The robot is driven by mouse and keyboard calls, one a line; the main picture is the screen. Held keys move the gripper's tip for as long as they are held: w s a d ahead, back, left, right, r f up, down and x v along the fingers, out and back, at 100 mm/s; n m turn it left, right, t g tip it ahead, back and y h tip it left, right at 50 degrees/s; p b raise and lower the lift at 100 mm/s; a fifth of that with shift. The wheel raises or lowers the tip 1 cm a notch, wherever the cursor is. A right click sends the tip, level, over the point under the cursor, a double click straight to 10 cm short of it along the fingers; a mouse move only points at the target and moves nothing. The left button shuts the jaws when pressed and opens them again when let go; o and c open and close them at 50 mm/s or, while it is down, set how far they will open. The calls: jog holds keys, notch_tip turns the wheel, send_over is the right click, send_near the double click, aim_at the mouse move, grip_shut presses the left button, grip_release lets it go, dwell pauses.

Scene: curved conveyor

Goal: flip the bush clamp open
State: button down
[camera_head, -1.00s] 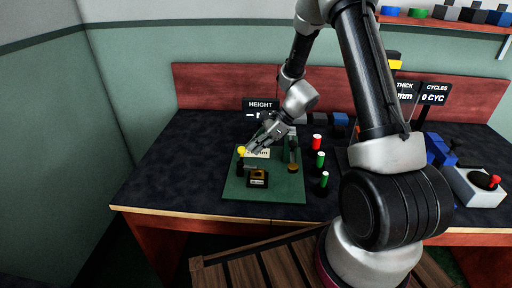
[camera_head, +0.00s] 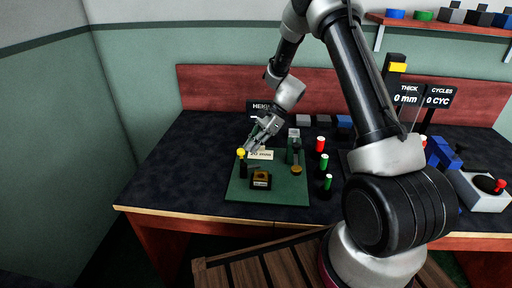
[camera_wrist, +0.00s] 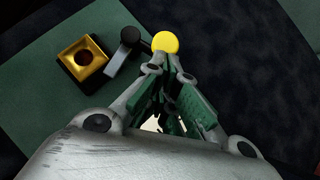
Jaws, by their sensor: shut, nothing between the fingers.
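The bush clamp stands on the green mat (camera_head: 285,190), with a yellow knob (camera_head: 241,153) above a dark post (camera_head: 243,169). In the wrist view the yellow knob (camera_wrist: 165,42) is just beyond my fingertips, and a grey arm with a black round end (camera_wrist: 131,35) lies left of it. The gold bush block (camera_wrist: 84,59) with a dark round hole is further left, its top uncovered. It also shows in the head view (camera_head: 261,176). My gripper (camera_head: 249,150) is shut and empty close beside the knob. I cannot tell whether it touches. My fingers hide part of the clamp.
A gauge stand (camera_head: 297,155) stands to the right on the mat. A HEIGHT sign (camera_head: 259,106) is behind my gripper. The dark table (camera_head: 165,170) left of the mat is clear.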

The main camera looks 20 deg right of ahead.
jog(key=a+n+g, duration=0.1)
jog(key=w+n+g, duration=0.1)
jog(key=n, duration=0.1)
jog(key=shift+a+h, duration=0.3)
jog(key=shift+a, duration=0.05)
jog(key=a+n+g, duration=0.1)
jog(key=a+n+g+h, duration=0.1)
jog(key=n, duration=0.1)
jog(key=shift+w+a+n+h, duration=0.1)
jog(key=shift+w+n+h, duration=0.2)
jog(key=shift+w, duration=0.05)
jog(key=a+n+g+h, duration=0.1)
jog(key=a+n+h, duration=0.1)
jog(key=n, duration=0.1)
jog(key=shift+a, duration=0.1)
jog(key=shift+s+a+n+g+h, duration=0.25)
jog(key=shift+a+n+h, duration=0.3)
jog(key=shift+n, duration=0.4)
jog(key=shift+s+a+n+g+h, duration=0.15)
jog(key=shift+a+n+g+h, duration=0.3)
jog(key=shift+n, duration=0.5)
jog(key=v, duration=1.2)
jog(key=shift+a, duration=0.15)
jog(key=shift+r, duration=0.1)
